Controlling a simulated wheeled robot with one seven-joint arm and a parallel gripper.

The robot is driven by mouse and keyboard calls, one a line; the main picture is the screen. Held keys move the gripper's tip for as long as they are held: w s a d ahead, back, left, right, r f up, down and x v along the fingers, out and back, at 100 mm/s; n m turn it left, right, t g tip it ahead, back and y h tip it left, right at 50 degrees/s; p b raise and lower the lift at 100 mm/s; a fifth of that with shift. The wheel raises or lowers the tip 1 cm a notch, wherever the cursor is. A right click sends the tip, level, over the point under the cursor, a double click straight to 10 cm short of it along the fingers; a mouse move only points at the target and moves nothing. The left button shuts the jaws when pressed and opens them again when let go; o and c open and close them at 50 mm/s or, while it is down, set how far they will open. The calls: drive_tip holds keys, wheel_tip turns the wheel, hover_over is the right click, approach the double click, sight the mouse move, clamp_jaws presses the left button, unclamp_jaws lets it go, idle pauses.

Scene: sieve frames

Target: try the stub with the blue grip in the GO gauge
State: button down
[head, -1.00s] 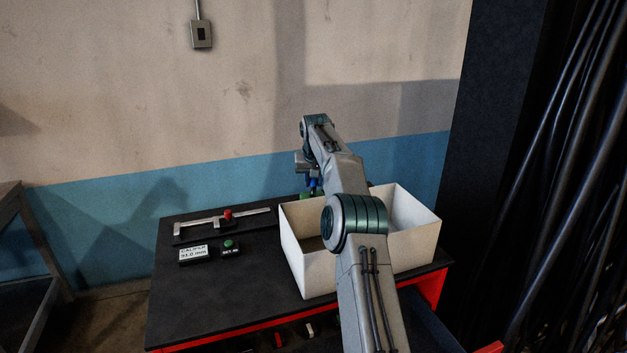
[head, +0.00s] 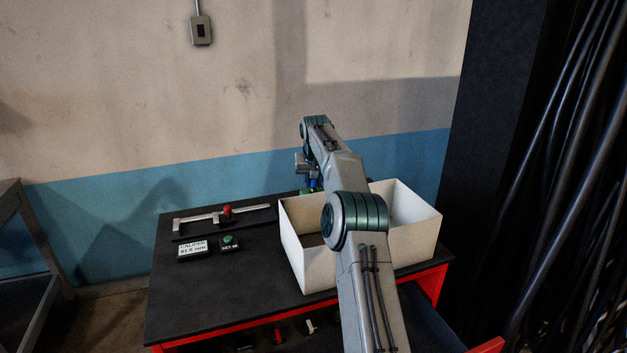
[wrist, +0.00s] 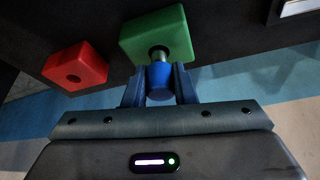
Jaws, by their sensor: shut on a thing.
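The stub's blue grip (wrist: 160,80) is between the two fingers of my gripper (wrist: 159,88) in the wrist view. My gripper is shut on it. The stub's metal end (wrist: 158,53) points at the green gauge block (wrist: 158,34) and meets its face at the hole. I cannot tell how deep it sits. A red gauge block (wrist: 75,68) with a hole is to the left, apart from the stub. In the head view my arm hides most of the gripper. A bit of the blue grip (head: 314,184) shows beside the arm, behind the white box.
A white open box (head: 305,262) stands on the right of the black table (head: 215,300). A caliper (head: 205,220) with a red knob, a display (head: 195,249) and a small box with a green button (head: 229,243) lie on the left. The front left tabletop is clear.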

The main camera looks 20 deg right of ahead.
drive_tip(key=shift+f+b, duration=0.3)
drive_tip(key=shift+f, duration=0.35)
drive_tip(key=shift+f, duration=0.1)
idle(0.3)
drive_tip(key=shift+r+p, duration=0.7)
drive_tip(key=shift+p, duration=0.15)
drive_tip(key=shift+f, duration=0.35)
drive_tip(key=shift+f+b, duration=0.25)
drive_tip(key=shift+b, duration=0.15)
drive_tip(key=c, duration=1.1)
unclamp_jaws()
